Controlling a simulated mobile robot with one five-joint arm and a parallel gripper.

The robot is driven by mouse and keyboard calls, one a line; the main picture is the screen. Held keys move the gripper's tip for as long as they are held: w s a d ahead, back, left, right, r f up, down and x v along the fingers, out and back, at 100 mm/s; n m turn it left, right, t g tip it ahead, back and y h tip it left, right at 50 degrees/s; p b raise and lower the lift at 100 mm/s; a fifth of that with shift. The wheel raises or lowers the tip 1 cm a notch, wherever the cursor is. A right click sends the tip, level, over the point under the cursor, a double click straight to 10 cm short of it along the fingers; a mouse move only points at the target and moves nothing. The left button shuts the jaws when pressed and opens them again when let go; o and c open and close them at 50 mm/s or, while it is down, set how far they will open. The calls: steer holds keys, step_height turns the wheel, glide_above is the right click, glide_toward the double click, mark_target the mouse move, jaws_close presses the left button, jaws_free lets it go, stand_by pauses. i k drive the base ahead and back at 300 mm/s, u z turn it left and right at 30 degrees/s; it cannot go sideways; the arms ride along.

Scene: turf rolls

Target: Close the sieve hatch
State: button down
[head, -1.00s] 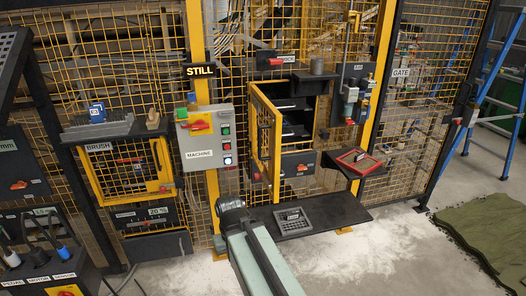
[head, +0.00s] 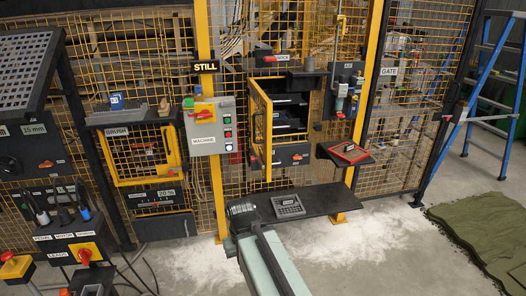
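A yellow-framed mesh hatch (head: 262,132) in the middle of the fence stands swung open toward me, hinged on its left side by the look of it. I take it for the sieve hatch; no sieve label can be read on it. Behind it is a dark opening with shelves or trays (head: 290,122). No gripper fingers show.
A black shelf (head: 335,200) with a grey keypad-like item (head: 289,206) lies below the hatch. The machine switch box (head: 208,127) is to its left. A red tray (head: 350,152) sits on a bracket at right. Open floor lies in front; turf (head: 485,232) is far right.

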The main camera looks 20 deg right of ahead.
mark_target(265, 155)
steer(key=u, duration=0.4)
steer(key=i, duration=1.2)
steer(key=u, duration=0.9)
steer(key=k, duration=0.85)
steer(key=u, duration=0.2)
steer(key=i, duration=0.95)
steer(key=z, duration=0.1)
